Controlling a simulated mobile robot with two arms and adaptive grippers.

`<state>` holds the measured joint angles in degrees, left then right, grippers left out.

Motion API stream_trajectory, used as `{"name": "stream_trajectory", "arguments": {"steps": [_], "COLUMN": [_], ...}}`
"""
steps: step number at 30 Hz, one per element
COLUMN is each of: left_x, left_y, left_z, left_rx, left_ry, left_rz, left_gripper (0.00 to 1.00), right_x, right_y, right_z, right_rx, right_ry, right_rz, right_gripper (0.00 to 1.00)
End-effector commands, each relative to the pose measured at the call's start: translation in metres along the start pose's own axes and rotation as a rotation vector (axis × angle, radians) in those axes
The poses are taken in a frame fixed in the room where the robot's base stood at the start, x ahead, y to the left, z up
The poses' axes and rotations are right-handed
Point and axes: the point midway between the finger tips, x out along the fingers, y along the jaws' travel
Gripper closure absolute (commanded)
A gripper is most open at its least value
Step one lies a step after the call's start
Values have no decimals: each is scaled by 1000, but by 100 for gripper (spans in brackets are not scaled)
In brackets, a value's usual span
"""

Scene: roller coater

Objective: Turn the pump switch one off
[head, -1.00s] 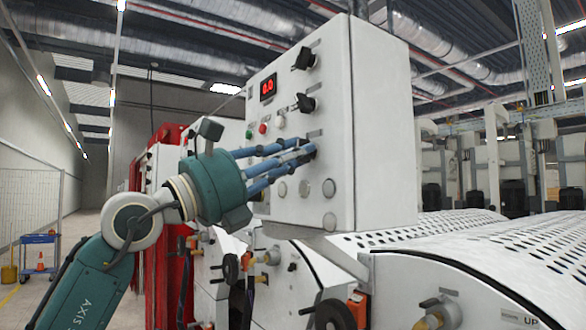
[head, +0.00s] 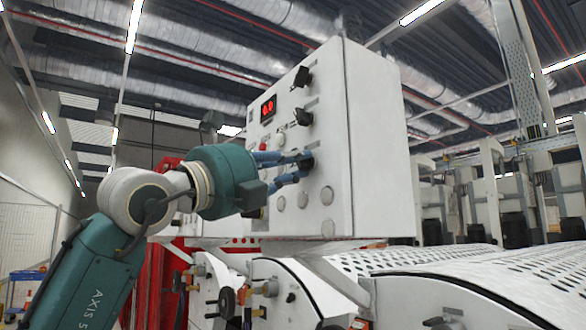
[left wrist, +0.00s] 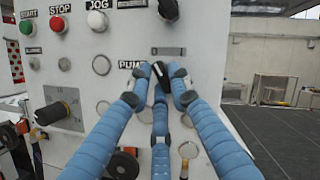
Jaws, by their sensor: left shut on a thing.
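The pump switch (left wrist: 157,76) is a black rotary knob beside a "PUMP" label, partly covered by my fingers in the left wrist view. In the head view its black knob (head: 306,161) is the lowest of the dark knobs on the white control box (head: 375,150). My left gripper (left wrist: 157,88) has blue segmented fingers, and they are closed around the knob from both sides and below. The white mark on the knob looks tilted. In the head view the left gripper (head: 300,168) reaches the panel from the left. My right gripper is not in view.
Two other black knobs (head: 302,77) (head: 303,116) sit above on the panel, near a red display (head: 268,107). START, STOP and JOG buttons (left wrist: 97,20) line the top in the wrist view. Perforated white covers (head: 470,265) extend to the right.

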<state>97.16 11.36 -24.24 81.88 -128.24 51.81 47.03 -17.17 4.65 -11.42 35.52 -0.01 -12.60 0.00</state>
Motion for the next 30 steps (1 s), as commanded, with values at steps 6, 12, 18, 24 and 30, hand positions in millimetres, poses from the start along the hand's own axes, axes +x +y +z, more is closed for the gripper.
{"name": "stream_trajectory", "arguments": {"steps": [6,12,18,24,30], "left_x": [0,0,0,-14,-54], "left_y": [0,0,0,1,2], "left_z": [0,0,0,1,1], "left_rx": [-4,-4,-2,-1,0], "left_ry": [2,2,1,-1,-2], "left_rz": [1,1,0,0,1], "left_gripper": [100,72,72,72,72], "right_x": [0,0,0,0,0], "right_y": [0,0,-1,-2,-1], "right_z": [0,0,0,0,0], "right_rx": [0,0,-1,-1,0], "right_ry": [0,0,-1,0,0], "right_rz": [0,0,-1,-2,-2], "right_gripper": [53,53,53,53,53]}}
